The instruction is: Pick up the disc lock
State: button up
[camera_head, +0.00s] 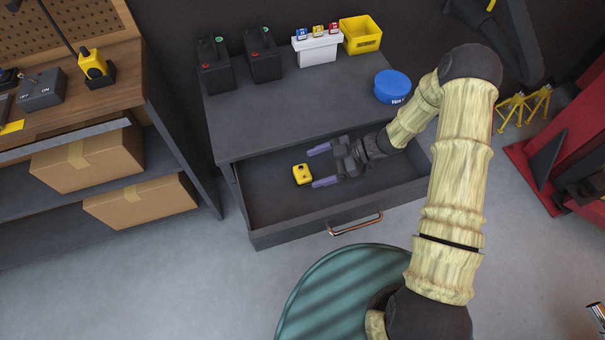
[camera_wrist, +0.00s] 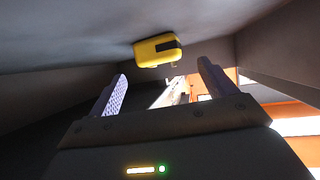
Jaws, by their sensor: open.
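The disc lock (camera_head: 302,174) is a small yellow block with dark marks, lying on the floor of the open drawer, left of my gripper. In the wrist view the yellow disc lock (camera_wrist: 158,49) shows beyond the fingertips, with a dark patch on its face. My gripper (camera_head: 318,166) is inside the drawer with its two pale purple fingers apart and pointing left at the lock. The fingers (camera_wrist: 160,80) are empty in the wrist view, and the lock is apart from them.
The open drawer (camera_head: 375,205) has walls around the gripper and a copper handle in front. The cabinet top (camera_head: 290,115) overhangs behind, bearing two black batteries, a white case (camera_head: 317,50), a yellow bin (camera_head: 360,35) and a blue tub (camera_head: 392,86). A wooden shelf unit stands left.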

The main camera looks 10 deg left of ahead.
aim_at(303, 175)
jog(key=x, duration=0.3)
dwell(0.5)
jog(key=shift+r, duration=0.1)
jog(key=c, duration=1.3)
